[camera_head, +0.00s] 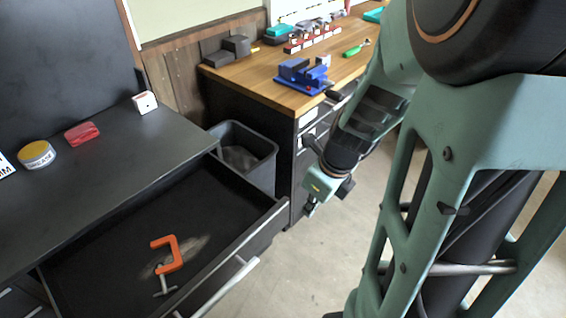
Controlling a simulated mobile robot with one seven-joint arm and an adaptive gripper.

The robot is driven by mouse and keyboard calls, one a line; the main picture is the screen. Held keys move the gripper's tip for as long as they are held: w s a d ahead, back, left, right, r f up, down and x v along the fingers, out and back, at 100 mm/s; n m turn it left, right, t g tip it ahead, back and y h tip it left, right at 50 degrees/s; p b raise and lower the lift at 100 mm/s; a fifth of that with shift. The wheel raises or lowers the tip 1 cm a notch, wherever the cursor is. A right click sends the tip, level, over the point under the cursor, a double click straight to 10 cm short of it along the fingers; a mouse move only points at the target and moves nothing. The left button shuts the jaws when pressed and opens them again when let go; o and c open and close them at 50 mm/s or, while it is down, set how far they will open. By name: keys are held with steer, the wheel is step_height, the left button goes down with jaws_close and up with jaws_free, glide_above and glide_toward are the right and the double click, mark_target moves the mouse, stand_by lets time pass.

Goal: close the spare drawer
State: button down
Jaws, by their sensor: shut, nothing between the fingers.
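The drawer (228,247) is pulled out from under the dark cabinet top (120,155) at the lower left. Its pale bar handle (222,290) runs along its front face. An orange C-clamp (170,256) lies inside on the dark drawer floor. My gripper (309,208) hangs to the right of the drawer, pointing down, in front of the workbench's drawers. It is shut and empty, apart from the drawer front and the handle. Part of the drawer's near end is cut off by the picture's bottom edge.
A grey bin (262,150) stands between the cabinet and the wooden workbench (270,85). A blue vise (303,75) sits on the bench corner. A yellow-lidded tin (36,154), a red block (82,133) and a white box (145,102) stand on the cabinet. Floor right of the drawer is clear.

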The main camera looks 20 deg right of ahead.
steer(key=w+a+f+b, duration=0.3)
steer(key=w+f+b, duration=0.2)
steer(key=f+b, duration=0.4)
steer(key=shift+w+a+f+b, duration=0.15)
steer(key=shift+a+f+b, duration=0.1)
steer(key=shift+a+b, duration=0.15)
stand_by(0.4)
